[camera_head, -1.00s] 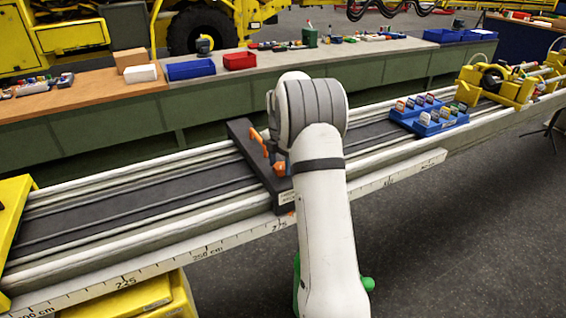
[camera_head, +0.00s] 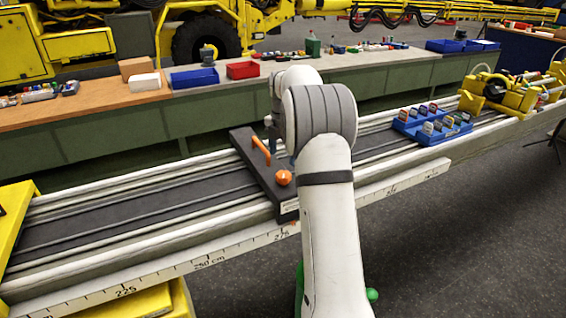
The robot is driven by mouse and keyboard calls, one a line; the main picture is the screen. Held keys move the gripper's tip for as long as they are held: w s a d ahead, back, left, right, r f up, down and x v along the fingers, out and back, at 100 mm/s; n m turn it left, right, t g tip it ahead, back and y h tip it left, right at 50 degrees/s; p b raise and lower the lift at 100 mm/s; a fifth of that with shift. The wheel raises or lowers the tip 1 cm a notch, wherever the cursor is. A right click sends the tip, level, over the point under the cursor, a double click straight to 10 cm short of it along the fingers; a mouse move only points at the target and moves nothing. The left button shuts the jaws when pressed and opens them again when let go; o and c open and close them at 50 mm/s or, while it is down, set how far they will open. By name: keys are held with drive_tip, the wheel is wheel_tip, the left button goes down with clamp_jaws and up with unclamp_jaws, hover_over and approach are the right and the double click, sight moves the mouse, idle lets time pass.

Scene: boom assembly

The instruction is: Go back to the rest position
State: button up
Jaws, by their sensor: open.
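My white and grey arm rises from the bottom centre over the rail. My gripper (camera_head: 271,148) shows only in part, as a small grey shape left of the wrist above a dark plate (camera_head: 252,160). The arm covers most of it, and I see nothing held in it. The dark plate lies across the rail. It carries an orange bar-like part (camera_head: 261,149) and an orange knob-like part (camera_head: 283,177). Whether my gripper touches either part is hard to tell, but it appears to be above the plate. The right part of the plate is hidden behind my arm.
The long grey rail (camera_head: 130,208) with a centimetre scale runs across the view. A blue tray (camera_head: 433,138) with several small blocks sits on it at right, before a yellow clamp-like unit (camera_head: 487,90). A bench (camera_head: 205,100) with bins stands behind. Floor at lower right is clear.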

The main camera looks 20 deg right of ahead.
drive_tip(key=shift+r, duration=0.25)
drive_tip(key=shift+s+a+r, duration=0.1)
drive_tip(key=shift+s+a, duration=0.05)
drive_tip(key=s+a+r+m+t, duration=0.1)
drive_tip(key=s+a+r+m, duration=0.2)
drive_tip(key=s+a+m, duration=0.3)
drive_tip(key=s+a+r+m, duration=0.4)
drive_tip(key=s, duration=0.4)
drive_tip(key=s+a+f+m, duration=0.2)
drive_tip(key=s+m, duration=0.2)
drive_tip(key=s, duration=0.3)
drive_tip(key=s+a+f+m+t, duration=0.1)
drive_tip(key=s+a+m, duration=0.2)
drive_tip(key=s, duration=0.4)
drive_tip(key=s+a+f+m+t, duration=0.1)
drive_tip(key=s+a+f+m, duration=0.1)
drive_tip(key=s+m, duration=0.3)
drive_tip(key=shift+s+a+f, duration=0.3)
drive_tip(key=shift+s, duration=0.7)
